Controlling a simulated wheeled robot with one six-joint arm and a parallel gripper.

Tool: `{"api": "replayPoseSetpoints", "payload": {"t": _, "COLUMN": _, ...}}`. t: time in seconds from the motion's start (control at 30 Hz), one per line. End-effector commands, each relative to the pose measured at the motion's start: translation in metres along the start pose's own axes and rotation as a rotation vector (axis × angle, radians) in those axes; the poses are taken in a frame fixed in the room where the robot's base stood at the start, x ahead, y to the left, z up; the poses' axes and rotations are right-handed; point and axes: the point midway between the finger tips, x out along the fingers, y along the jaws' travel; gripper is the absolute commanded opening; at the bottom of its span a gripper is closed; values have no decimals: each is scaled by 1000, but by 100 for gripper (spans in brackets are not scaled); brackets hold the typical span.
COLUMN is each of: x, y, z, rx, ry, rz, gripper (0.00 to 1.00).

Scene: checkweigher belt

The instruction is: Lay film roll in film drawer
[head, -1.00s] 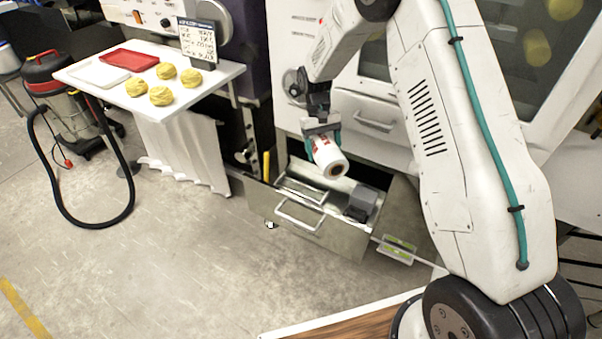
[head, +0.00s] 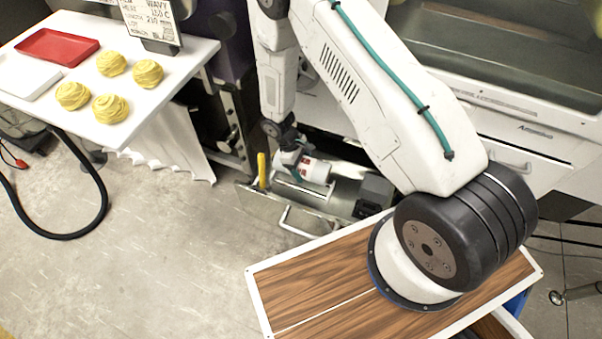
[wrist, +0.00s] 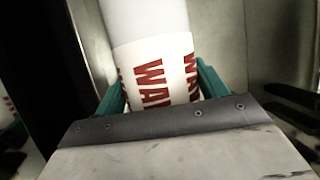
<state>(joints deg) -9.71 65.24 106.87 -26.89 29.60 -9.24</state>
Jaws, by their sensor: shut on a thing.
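The film roll (head: 316,171) is white with red lettering and lies inside the open film drawer (head: 268,213), at its left part. In the wrist view the film roll (wrist: 152,62) stretches away from between the teal fingers. My gripper (head: 295,165) is shut on the roll and is down in the drawer. It also shows in the wrist view (wrist: 160,92), with a finger on each side of the roll. Whether the roll touches the drawer floor cannot be told.
A dark grey block (head: 374,192) sits in the drawer's right part. A yellow upright piece (head: 261,170) stands at the drawer's left corner. A white table (head: 150,92) with several yellow nests and a red tray (head: 57,47) is at the upper left.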

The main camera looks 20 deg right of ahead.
Motion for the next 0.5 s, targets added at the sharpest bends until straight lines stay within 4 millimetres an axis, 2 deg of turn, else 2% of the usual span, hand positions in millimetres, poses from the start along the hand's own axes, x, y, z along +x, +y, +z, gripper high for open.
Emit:
{"api": "replayPoseSetpoints", "payload": {"t": 0.27, "x": 21, "y": -2, "z": -12, "rx": -2, "ry": 1, "rz": 2, "gripper": 3}}
{"api": "replayPoseSetpoints", "payload": {"t": 0.5, "x": 51, "y": -2, "z": -24, "rx": -2, "ry": 0, "rz": 2, "gripper": 3}}
